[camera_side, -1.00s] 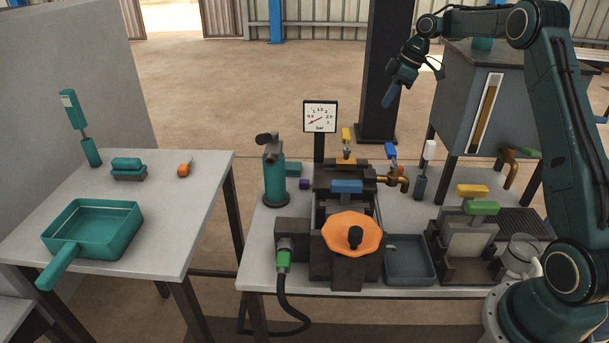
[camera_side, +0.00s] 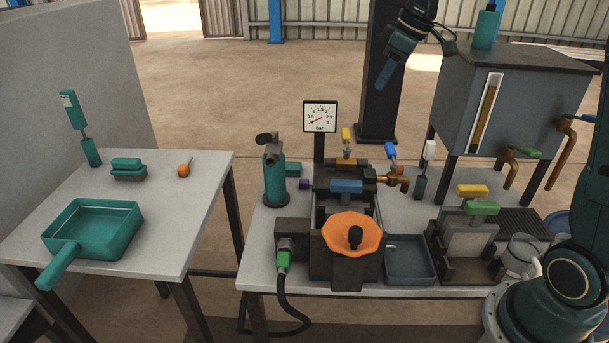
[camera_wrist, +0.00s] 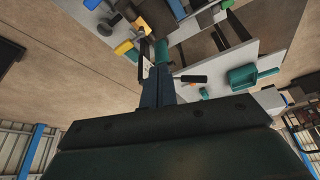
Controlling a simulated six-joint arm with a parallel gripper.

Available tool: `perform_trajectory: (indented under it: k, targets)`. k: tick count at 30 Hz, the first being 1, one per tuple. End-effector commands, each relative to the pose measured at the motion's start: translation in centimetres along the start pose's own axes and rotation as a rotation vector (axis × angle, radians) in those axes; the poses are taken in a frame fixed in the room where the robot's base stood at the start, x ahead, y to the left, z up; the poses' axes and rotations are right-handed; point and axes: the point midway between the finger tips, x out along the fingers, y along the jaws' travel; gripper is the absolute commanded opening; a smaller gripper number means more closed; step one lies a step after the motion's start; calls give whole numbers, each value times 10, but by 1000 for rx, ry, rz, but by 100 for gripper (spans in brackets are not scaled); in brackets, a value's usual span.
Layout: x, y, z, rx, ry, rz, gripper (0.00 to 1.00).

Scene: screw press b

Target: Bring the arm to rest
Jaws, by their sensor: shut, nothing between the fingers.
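My gripper (camera_side: 383,76) hangs in the air at the top of the side view, above and behind the press bench, in front of the dark column. Its fingers are together and empty, pointing down and a little left. In the wrist view the closed fingers (camera_wrist: 158,88) point at the benches below. The screw press with its orange handwheel (camera_side: 352,234) stands on the middle bench, well below and apart from the gripper. Much of my arm is out of the side view's frame.
A grey tank (camera_side: 520,105) on legs stands right of the gripper. A pressure gauge (camera_side: 320,117) rises from the bench. The dark column (camera_side: 378,110) stands behind. A left table (camera_side: 190,225) carries a teal pan (camera_side: 93,228). Open floor lies behind the benches.

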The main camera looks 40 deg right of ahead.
Motion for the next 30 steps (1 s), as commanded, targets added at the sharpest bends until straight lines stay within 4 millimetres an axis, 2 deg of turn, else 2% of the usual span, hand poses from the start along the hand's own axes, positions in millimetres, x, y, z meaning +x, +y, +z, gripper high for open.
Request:
perform_trajectory:
  k: [3,14,21,30]
  targets:
    - [-15,-32,7,32,7,18,0]
    - [-45,-111,48,146,30,71,0]
    - [-55,-155,89,222,53,104,0]
    - [-53,-195,150,317,88,141,0]
